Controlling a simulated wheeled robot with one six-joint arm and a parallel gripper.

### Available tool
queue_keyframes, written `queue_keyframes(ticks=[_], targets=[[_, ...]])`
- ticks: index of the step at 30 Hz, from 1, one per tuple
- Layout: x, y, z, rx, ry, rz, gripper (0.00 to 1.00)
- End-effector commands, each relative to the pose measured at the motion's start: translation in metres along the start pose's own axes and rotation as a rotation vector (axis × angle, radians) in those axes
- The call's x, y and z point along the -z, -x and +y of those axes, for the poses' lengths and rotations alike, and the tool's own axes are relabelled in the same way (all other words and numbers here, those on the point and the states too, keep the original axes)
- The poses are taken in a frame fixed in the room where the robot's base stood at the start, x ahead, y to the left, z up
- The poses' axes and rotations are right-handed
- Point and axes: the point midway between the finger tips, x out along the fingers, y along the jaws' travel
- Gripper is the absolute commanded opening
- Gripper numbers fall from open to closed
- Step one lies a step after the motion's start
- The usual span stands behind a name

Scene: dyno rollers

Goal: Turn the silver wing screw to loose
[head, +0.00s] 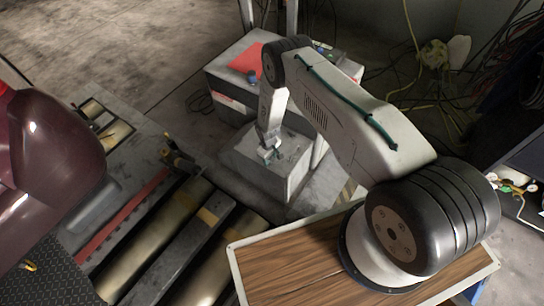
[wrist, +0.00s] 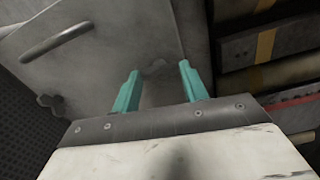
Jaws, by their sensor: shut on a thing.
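A grey, wing-shaped screw (wrist: 157,68), which I take for the silver wing screw, sits on a grey metal panel between my gripper's teal fingers (wrist: 158,82) in the wrist view. The fingers stand apart, one on each side, shut on it; the exact contact is hard to see. A second, darker wing-like knob (wrist: 50,103) is on the panel to the left. In the head view my gripper (head: 270,155) reaches down to the top of a low grey box (head: 262,180). The screw is too small to make out there.
A bar handle (wrist: 57,41) is on the panel at upper left in the wrist view. In the head view, metal rollers (head: 160,235) lie to the left, and a grey cabinet (head: 228,100) with a red sheet (head: 246,58) stands behind the box. Cables lie at upper right.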

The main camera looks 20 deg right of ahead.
Motion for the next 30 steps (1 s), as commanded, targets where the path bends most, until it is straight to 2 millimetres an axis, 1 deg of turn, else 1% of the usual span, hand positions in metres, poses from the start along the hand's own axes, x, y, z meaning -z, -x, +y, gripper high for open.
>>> queue_keyframes(ticks=[9, 25, 26, 27, 28, 30], targets=[[-0.0016, -0.0004, 0.0004, 0.001, 0.112, -0.003, 0.21], [-0.0028, -0.0004, 0.0023, 0.001, 0.131, -0.003, 0.21], [-0.0028, -0.0004, 0.0024, 0.001, 0.131, -0.003, 0.52], [-0.0026, -0.0004, 0.0022, 0.001, 0.131, -0.003, 0.63], [-0.0024, -0.0004, 0.002, 0.001, 0.131, -0.003, 0.65], [-0.0016, -0.0003, 0.001, 0.001, 0.132, -0.002, 0.65]])
